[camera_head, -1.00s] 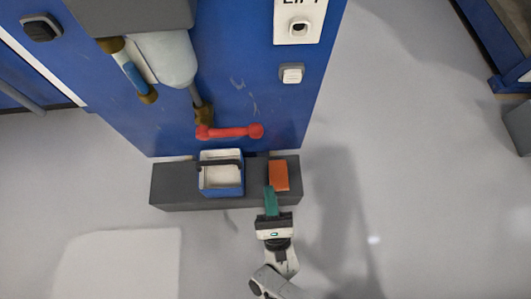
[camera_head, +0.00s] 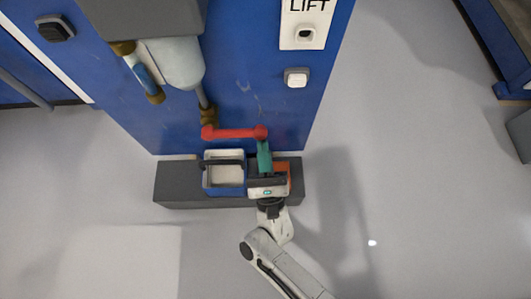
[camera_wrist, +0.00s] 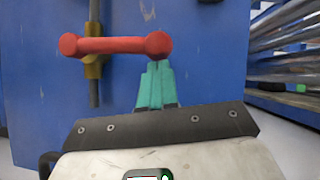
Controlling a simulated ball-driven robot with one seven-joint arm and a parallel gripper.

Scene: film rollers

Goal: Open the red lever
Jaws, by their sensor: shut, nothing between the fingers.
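The red lever (camera_head: 235,133) lies about level across the front of the blue panel, below a brass fitting (camera_head: 207,116) on a grey pipe. It also shows in the wrist view (camera_wrist: 115,46), with rounded ends. My gripper (camera_head: 263,145) is shut and empty, its teal fingers together. The fingertips are at the lever's right end, just below it in the wrist view (camera_wrist: 157,68). I cannot tell whether they touch it.
A blue bucket (camera_head: 224,189) with a dark handle and an orange block (camera_head: 282,168), partly hidden by my gripper, stand on a dark grey ledge (camera_head: 178,185). A white tank (camera_head: 178,62) hangs above left. Open floor (camera_head: 420,180) lies right.

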